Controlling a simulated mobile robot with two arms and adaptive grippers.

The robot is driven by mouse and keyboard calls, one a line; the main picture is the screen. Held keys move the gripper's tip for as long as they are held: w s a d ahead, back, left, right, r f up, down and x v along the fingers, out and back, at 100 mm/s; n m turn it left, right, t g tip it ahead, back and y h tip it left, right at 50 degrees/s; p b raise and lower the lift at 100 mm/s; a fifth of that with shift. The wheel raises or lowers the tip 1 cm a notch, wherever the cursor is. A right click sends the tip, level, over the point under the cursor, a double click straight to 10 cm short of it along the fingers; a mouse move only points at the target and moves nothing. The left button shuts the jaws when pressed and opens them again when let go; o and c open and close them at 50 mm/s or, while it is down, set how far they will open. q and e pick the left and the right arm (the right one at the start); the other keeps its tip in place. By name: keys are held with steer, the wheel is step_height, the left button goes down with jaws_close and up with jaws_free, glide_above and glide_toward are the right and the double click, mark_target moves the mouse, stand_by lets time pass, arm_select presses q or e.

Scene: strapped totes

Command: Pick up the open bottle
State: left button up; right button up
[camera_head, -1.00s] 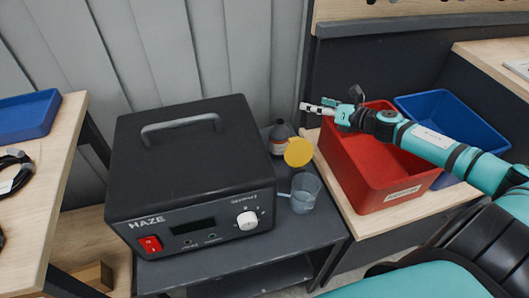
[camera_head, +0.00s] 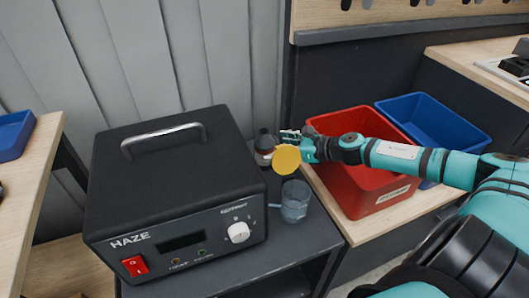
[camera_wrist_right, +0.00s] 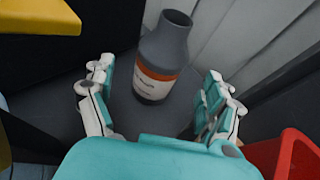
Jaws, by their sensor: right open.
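The open bottle (camera_head: 264,146) is dark grey with an orange and white label and stands upright beside the black HAZE machine. In the right wrist view the open bottle (camera_wrist_right: 162,58) shows its uncapped mouth and stands ahead of and between the fingers. My right gripper (camera_head: 292,137) is just to the right of the bottle in the head view. In the right wrist view my right gripper (camera_wrist_right: 161,103) is open, with one finger on each side of the bottle's lower end. I cannot tell whether either finger touches it. My left gripper is not in view.
The HAZE machine (camera_head: 175,195) blocks the left side. A red tote (camera_head: 375,202) and a blue tote (camera_head: 440,125) stand right. A grey wall is behind.

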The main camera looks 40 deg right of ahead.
mark_target(269, 147)
steer(key=shift+p+x, duration=0.35)
steer(key=shift+x, duration=1.65)
steer(key=shift+w+a+f, duration=0.15)
steer(key=shift+w+f, duration=0.25)
steer(key=shift+w, duration=0.1)
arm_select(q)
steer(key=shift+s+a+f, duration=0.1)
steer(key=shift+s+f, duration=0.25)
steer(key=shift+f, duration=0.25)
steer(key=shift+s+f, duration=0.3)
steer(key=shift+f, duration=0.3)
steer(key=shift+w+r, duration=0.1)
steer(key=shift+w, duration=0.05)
arm_select(e)
steer(key=c, duration=1.5)
steer(key=shift+o, duration=0.2)
steer(key=shift+r, duration=0.25)
